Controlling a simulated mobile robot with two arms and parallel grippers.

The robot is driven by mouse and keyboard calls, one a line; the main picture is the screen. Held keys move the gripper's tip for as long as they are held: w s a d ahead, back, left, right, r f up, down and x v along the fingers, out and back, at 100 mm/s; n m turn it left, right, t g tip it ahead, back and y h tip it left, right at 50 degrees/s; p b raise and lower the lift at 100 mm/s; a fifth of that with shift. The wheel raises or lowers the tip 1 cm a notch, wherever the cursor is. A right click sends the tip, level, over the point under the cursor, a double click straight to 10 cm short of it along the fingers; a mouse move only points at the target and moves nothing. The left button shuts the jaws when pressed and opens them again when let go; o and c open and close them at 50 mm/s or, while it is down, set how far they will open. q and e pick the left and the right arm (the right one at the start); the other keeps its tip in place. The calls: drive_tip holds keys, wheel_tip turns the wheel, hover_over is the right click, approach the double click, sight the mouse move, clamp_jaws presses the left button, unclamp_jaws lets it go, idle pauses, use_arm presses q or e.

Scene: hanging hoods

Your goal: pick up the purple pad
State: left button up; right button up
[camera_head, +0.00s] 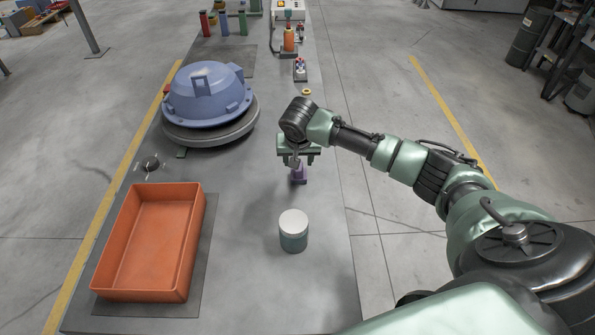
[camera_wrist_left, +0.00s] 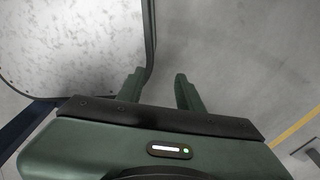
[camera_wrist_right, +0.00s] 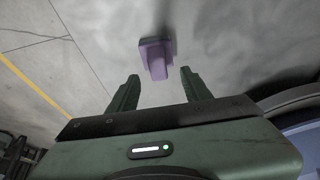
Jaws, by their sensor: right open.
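The purple pad (camera_head: 299,175) is a small block on the grey table, right of the middle. In the right wrist view the purple pad (camera_wrist_right: 155,59) lies just past the fingertips, roughly centred between them. My right gripper (camera_head: 298,161) is above the pad in the head view, partly covering it. In its own wrist view the right gripper (camera_wrist_right: 159,76) has its fingers apart with nothing between them. My left gripper (camera_wrist_left: 157,76) shows only in the left wrist view. Its fingers are apart and empty, over floor and a pale surface.
An orange tray (camera_head: 196,247) is at the front left. A blue domed hood (camera_head: 207,97) sits on a round grey base (camera_head: 190,133). A yellow ring (camera_head: 306,92) lies farther back.

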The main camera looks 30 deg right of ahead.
sight(299, 172)
drive_tip(key=x, duration=0.4)
drive_tip(key=shift+s+d+p, duration=0.1)
drive_tip(key=shift+s+p, duration=0.1)
drive_tip(key=shift+p, duration=0.15)
drive_tip(key=shift+w+f, duration=0.15)
drive_tip(key=shift+f, duration=0.3)
clamp_jaws()
use_arm(q)
drive_tip(key=shift+w+r, duration=0.4)
drive_tip(key=shift+r, duration=0.1)
drive_tip(key=shift+s, duration=0.1)
